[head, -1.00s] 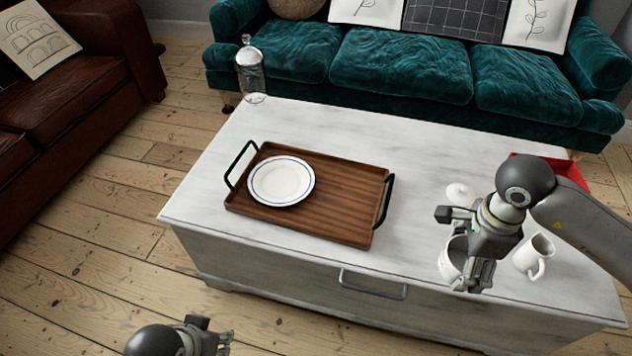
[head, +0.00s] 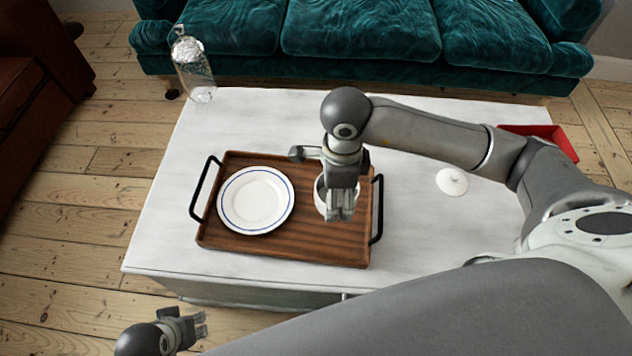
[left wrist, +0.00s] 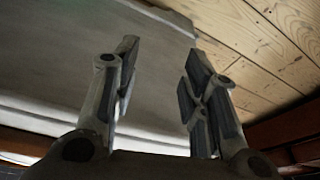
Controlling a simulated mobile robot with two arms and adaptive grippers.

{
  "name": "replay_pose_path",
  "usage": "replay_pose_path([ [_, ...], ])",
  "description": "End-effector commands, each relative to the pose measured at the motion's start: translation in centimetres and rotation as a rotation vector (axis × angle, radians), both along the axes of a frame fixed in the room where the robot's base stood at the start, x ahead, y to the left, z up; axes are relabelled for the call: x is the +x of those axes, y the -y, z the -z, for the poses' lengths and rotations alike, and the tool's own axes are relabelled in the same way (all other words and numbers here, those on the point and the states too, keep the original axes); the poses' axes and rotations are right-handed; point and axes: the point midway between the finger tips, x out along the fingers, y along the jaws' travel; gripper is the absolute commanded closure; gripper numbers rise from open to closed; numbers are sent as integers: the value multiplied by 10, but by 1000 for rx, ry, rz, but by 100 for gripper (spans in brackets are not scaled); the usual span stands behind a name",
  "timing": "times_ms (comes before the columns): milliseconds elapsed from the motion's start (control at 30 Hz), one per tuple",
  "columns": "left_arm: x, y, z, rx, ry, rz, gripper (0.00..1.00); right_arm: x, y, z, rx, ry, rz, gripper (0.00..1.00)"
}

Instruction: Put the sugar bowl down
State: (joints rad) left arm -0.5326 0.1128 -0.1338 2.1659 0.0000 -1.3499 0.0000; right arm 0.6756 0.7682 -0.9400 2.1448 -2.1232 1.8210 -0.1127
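The white sugar bowl (head: 320,196) is at the right part of the wooden tray (head: 280,249), to the right of the plate. My right gripper (head: 340,214) is shut on it and hides much of it. I cannot tell whether the bowl's base touches the tray or is just above it. A white round lid (head: 452,182) lies on the table to the right of the tray. My left gripper (head: 203,325) is low in front of the table; in the left wrist view its fingers (left wrist: 158,95) are apart with nothing between them.
A white plate with a blue ring (head: 256,200) lies on the tray's left part. The pale table (head: 290,112) has free room behind the tray. My right arm hides the table's front right.

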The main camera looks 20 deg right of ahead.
Motion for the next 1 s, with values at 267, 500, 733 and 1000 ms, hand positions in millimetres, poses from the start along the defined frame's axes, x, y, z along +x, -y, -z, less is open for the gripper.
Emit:
replay_pose_path([
  [267, -5, -2, -33, 0, 21, -2, 60, 56, 17, 39, 1, -2, 3, 51],
  [500, -13, -3, -62, -1, 33, -5, 60, 82, 25, 70, 0, 0, 0, 51],
  [733, -16, -4, -70, -1, 38, -5, 60, 91, 28, 81, 1, 0, -1, 51],
  [1000, -16, -4, -63, -1, 37, -5, 60, 91, 28, 110, 2, 2, -1, 51],
])
